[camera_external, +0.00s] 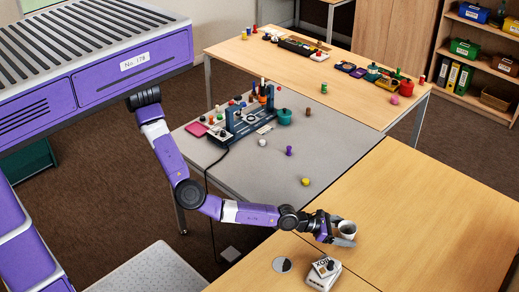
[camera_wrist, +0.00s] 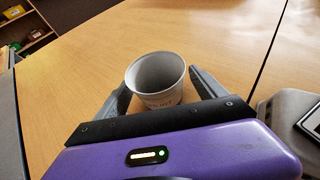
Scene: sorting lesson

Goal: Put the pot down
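A small white pot (camera_external: 347,229), like a cup with faint lettering on its side, is between the fingers of my gripper (camera_external: 343,235) at the near wooden table. In the wrist view the pot (camera_wrist: 158,76) is upright with its open top showing, and it looks empty.
The wooden table (camera_external: 430,200) is clear to the right. A white boxy device (camera_external: 323,274) and a round disc (camera_external: 282,265) lie close on the near side. The grey table (camera_external: 235,165) behind holds a rack, a teal pot (camera_external: 284,117) and several small pegs.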

